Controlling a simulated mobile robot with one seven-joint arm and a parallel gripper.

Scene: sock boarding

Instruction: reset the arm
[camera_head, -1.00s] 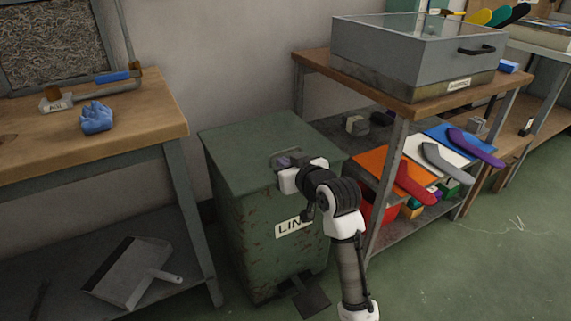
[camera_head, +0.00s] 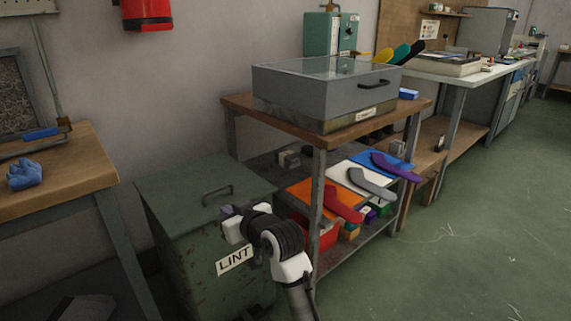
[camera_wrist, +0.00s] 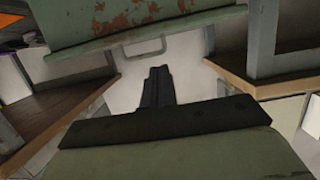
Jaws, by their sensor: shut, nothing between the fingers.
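My arm reaches up from the bottom of the head view, and my gripper (camera_head: 230,212) is over the front part of the green lint bin's lid (camera_head: 180,205). In the wrist view the dark fingers of my gripper (camera_wrist: 158,75) are together with nothing between them. The bin is shut, and its wire handle (camera_head: 217,194) lies just behind my gripper in the head view. The handle also shows beyond the fingertips in the wrist view (camera_wrist: 143,50). I cannot tell whether my gripper touches the lid.
A wooden bench (camera_head: 60,185) with a blue glove (camera_head: 24,175) stands at left. At right a shelf table (camera_head: 240,105) carries a grey glass-topped box (camera_head: 320,95); red, grey and purple sock forms lie on its lower shelf. The green floor (camera_head: 470,240) at right is open.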

